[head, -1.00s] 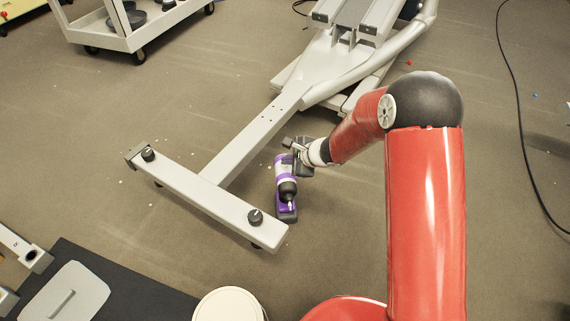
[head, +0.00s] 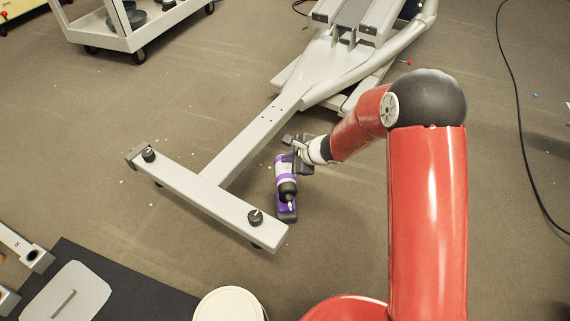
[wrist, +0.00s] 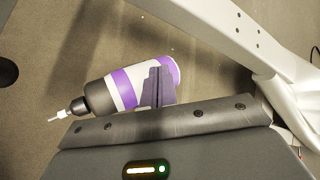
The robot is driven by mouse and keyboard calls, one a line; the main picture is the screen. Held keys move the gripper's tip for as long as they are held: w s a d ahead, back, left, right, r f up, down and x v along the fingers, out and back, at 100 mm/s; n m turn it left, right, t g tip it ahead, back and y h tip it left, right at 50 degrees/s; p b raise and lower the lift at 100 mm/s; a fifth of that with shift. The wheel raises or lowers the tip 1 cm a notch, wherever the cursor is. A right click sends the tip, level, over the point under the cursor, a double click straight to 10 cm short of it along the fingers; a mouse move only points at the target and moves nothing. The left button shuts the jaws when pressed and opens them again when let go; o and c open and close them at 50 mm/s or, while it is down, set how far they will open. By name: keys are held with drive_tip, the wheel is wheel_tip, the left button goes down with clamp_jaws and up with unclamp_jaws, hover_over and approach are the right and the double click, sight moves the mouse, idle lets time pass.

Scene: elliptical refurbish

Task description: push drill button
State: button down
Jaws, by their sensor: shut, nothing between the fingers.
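The drill (head: 284,168) is purple and white with a dark chuck. It stands on the floor beside the grey frame's crossbar, its bit towards the bottom of the head view. In the wrist view the drill (wrist: 98,94) lies across the upper left, bit to the left. My gripper (head: 291,141) is at the drill's rear end in the head view, shut and empty. In the wrist view the shut fingers (wrist: 158,88) overlap the drill's body near its rear. I cannot tell whether they touch it. The drill's button is not distinguishable, and its lower part is hidden behind my gripper's dark body.
The grey elliptical frame (head: 250,140) runs close along the drill's left side. A white cart (head: 125,35) stands at the top left. A pale round container (head: 229,305) and black mat (head: 125,292) are at the bottom. Open floor lies left of the frame.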

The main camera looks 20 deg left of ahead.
wheel_tip(320, 180, up, 6)
drive_tip(key=p, duration=0.3)
idle(0.6)
drive_tip(key=s+d+r+n+p, duration=0.2)
drive_tip(key=s+d+r+n, duration=0.15)
drive_tip(key=r, duration=0.45)
drive_tip(key=s+d+r+n+h+p, duration=0.1)
drive_tip(key=s+d+r+n, duration=0.15)
drive_tip(key=d+r, duration=0.4)
drive_tip(key=s+d+r+n+p, duration=0.2)
drive_tip(key=s+d+r, duration=0.1)
drive_tip(key=r, duration=0.6)
drive_tip(key=s+d+r+n+t+h+p, duration=0.1)
drive_tip(key=s+d+r+n+h+p, duration=0.1)
drive_tip(key=s+d, duration=0.7)
drive_tip(key=s+d+r+n+t+h+p, duration=0.1)
drive_tip(key=s+d+r+h, duration=0.4)
drive_tip(key=s+d, duration=0.5)
wheel_tip(320, 180, up, 3)
drive_tip(key=d+n+p, duration=0.1)
drive_tip(key=n, duration=0.1)
drive_tip(key=shift+f+n+p, duration=0.2)
drive_tip(key=shift+n+p, duration=0.1)
drive_tip(key=shift+p, duration=0.1)
